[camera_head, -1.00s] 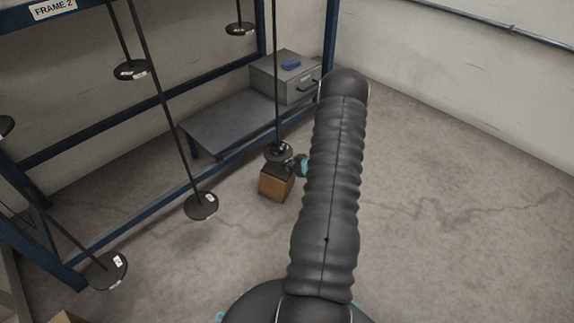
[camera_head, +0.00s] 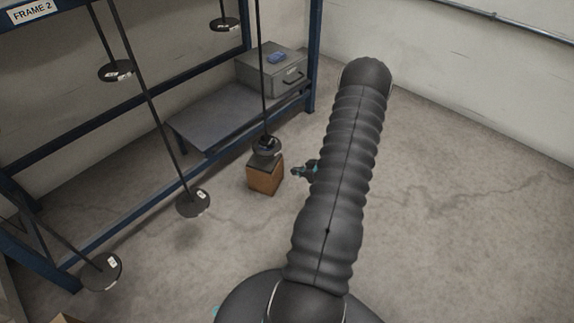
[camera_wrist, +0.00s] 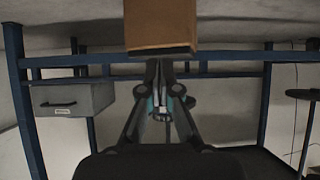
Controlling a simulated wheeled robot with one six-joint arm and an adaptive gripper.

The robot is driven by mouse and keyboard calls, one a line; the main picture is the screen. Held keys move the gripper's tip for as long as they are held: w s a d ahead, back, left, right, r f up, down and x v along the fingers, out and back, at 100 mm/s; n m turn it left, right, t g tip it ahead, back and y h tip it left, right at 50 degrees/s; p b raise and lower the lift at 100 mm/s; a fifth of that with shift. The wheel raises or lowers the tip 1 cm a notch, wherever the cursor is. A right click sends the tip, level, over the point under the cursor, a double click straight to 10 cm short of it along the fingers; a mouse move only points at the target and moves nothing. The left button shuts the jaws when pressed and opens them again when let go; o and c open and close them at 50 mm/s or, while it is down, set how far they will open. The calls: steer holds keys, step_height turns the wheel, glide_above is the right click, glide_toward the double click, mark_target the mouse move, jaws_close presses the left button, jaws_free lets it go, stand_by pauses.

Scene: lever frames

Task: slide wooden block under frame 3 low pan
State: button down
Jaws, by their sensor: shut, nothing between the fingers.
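The wooden block (camera_head: 265,178), brown with a dark top, stands on the floor under a low round dark pan (camera_head: 267,146) on a long rod. The pan is at the block's top; I cannot tell whether they touch. My gripper (camera_head: 305,171) is shut and empty, just right of the block with a small gap. In the wrist view the block (camera_wrist: 160,25) is at the top centre, beyond my closed fingertips (camera_wrist: 162,68).
Other dark pans hang at left, one low (camera_head: 193,202) and one at the lower left (camera_head: 101,271). A grey low platform (camera_head: 215,122) and drawer box (camera_head: 270,72) stand behind, by the blue frame post (camera_head: 315,60). The floor at right is clear.

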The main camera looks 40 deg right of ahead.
steer(key=s, duration=0.2)
steer(key=b, duration=0.3)
glide_toward(265, 161)
steer(key=shift+m+h, duration=0.3)
steer(key=shift+m, duration=0.1)
steer(key=w, duration=0.2)
steer(key=w+f, duration=0.1)
steer(key=w, duration=0.1)
steer(key=w+a+f, duration=0.1)
steer(key=w, duration=0.1)
steer(key=shift+d+f+b, duration=0.1)
steer(key=shift+f+b, duration=0.3)
steer(key=shift+f, duration=0.45)
